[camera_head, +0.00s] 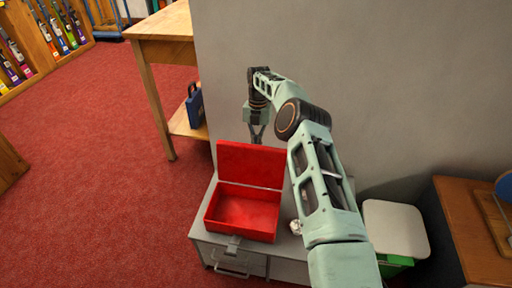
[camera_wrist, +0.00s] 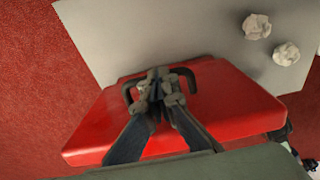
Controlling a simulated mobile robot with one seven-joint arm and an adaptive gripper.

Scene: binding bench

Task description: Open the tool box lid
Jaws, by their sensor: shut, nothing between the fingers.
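The red tool box (camera_head: 240,210) stands on a grey cabinet, and its inside shows empty in the head view. Its lid (camera_head: 250,165) stands raised, roughly upright, at the back edge, on the wall side. My gripper (camera_head: 258,138) is at the top edge of the lid, pointing down. In the wrist view the lid's red outer face (camera_wrist: 235,100) fills the middle, with a dark handle (camera_wrist: 190,76) on it. My gripper's fingers (camera_wrist: 160,82) are shut and empty in front of the handle; I cannot tell whether they touch it.
The grey cabinet (camera_head: 227,262) has a drawer handle at its front. Crumpled paper balls (camera_wrist: 256,26) lie on its top. A wall is close behind. A white-lidded bin (camera_head: 397,228) and wooden desk (camera_head: 475,235) stand right; a wooden table (camera_head: 150,85) stands left. Red carpet is clear at left.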

